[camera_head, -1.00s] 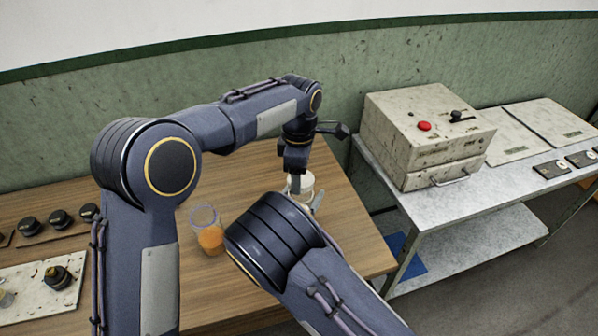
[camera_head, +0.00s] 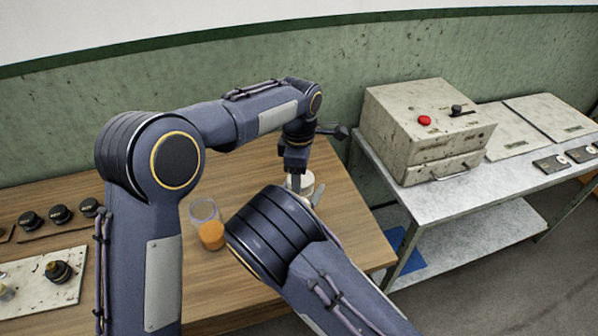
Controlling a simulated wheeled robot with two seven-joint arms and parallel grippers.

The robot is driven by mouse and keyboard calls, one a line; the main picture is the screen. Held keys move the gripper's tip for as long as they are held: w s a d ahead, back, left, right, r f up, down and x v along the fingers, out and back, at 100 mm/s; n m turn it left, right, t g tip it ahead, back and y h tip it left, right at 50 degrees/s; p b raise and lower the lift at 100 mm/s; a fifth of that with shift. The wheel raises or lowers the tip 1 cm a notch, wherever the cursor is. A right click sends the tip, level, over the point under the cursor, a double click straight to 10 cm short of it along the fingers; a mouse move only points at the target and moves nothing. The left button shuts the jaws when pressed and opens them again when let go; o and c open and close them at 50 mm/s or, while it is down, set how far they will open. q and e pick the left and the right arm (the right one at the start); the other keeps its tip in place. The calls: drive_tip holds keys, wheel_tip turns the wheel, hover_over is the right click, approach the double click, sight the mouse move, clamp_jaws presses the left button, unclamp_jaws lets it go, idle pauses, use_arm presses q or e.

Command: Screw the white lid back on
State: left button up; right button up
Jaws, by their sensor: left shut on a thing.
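The white lid (camera_head: 302,181) shows at the far part of the wooden table, under my left gripper (camera_head: 298,182). The left gripper points down and its jaws are shut on the lid. What is beneath the lid is mostly hidden by my right arm, so I cannot tell how it sits on its container. My right arm crosses the lower middle of the view. Its gripper is hidden, apart from what may be a grey finger beside the lid.
A clear cup with orange contents (camera_head: 210,235) stands on the wooden table (camera_head: 235,185) left of my right arm. Black knobs (camera_head: 60,213) line the table's left side. A metal bench (camera_head: 450,200) with a control box (camera_head: 425,130) stands to the right.

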use_arm(q)
drive_tip(key=shift+f, duration=0.5)
